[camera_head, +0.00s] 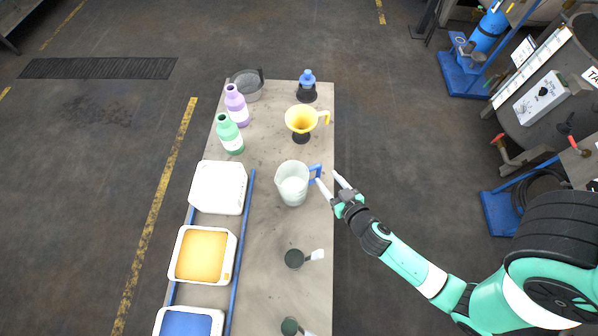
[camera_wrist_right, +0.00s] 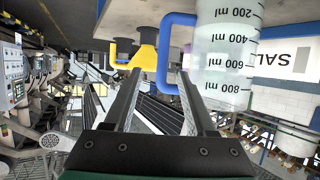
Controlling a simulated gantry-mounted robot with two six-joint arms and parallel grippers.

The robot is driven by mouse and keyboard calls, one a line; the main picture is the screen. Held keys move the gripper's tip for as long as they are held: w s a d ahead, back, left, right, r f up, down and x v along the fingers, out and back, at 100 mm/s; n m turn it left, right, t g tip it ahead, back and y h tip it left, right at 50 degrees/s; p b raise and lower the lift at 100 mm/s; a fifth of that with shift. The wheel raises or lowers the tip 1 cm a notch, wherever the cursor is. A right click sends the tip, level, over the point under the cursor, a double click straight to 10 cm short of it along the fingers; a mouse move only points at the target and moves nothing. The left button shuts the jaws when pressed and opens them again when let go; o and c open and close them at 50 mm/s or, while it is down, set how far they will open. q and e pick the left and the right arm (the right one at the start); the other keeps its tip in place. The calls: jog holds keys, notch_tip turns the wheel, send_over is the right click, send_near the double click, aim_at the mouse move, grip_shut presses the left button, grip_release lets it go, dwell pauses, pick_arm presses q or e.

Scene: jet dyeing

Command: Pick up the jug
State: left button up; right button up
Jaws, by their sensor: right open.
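The jug (camera_head: 291,186) is translucent with a blue handle (camera_head: 315,172) on its right side, and stands upright on the table. In the right wrist view the jug (camera_wrist_right: 226,48) shows upside down with millilitre marks. Its blue handle (camera_wrist_right: 166,55) appears between the two finger lines there. My right gripper (camera_head: 327,177) is open at the table's right edge, its fingertips close to the handle. I cannot tell whether they touch it. My left gripper is not in view.
The table (camera_head: 270,230) also holds a yellow funnel jug (camera_head: 301,119), a green bottle (camera_head: 229,136), a purple bottle (camera_head: 236,106) and a grey pot (camera_head: 247,86). White trays (camera_head: 218,186) line the left side.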

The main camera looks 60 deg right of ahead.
aim_at(321, 172)
jog(key=x, duration=0.4)
jog(key=shift+w+r, duration=0.1)
jog(key=shift+w, duration=0.1)
jog(key=shift+d+f, duration=0.1)
jog(key=shift+f, duration=0.15)
jog(key=x, duration=0.5)
jog(key=shift+f, duration=0.35)
grip_shut()
jog(key=shift+a, duration=0.2)
dwell(0.4)
